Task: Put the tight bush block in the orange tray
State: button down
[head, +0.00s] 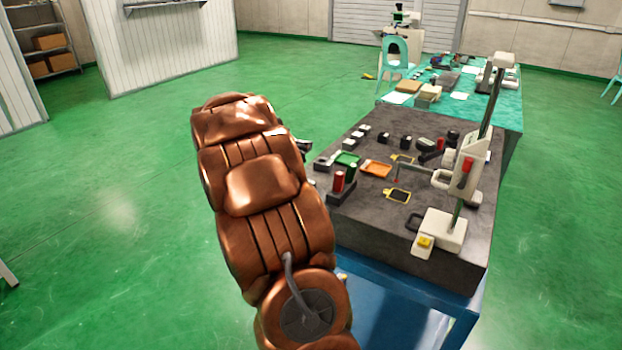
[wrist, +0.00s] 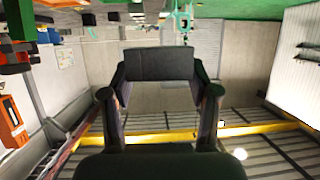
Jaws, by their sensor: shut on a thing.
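In the wrist view, my gripper (wrist: 158,82) is shut on a dark grey block (wrist: 158,62), which spans the gap between its two fingers. The frames do not show clearly whether this is the tight bush block. In the head view, my brown arm hides most of the gripper; a small dark part (head: 303,146) shows past its right side, by the left edge of the grey table. The orange tray (head: 376,169) lies on that table, to the right of the gripper, and looks empty. The held block cannot be made out in the head view.
A green tray (head: 347,159) lies left of the orange one. Several small blocks line the back. A tall white stand instrument (head: 440,229) occupies the right side. Green floor left is clear.

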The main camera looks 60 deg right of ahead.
jog(key=shift+m+g, duration=0.5)
jog(key=s+d, duration=0.3)
jog(key=shift+f, duration=0.1)
jog(key=shift+f, duration=4.8)
jog(key=shift+f, duration=0.25)
jog(key=shift+c, duration=1.4)
grip_release()
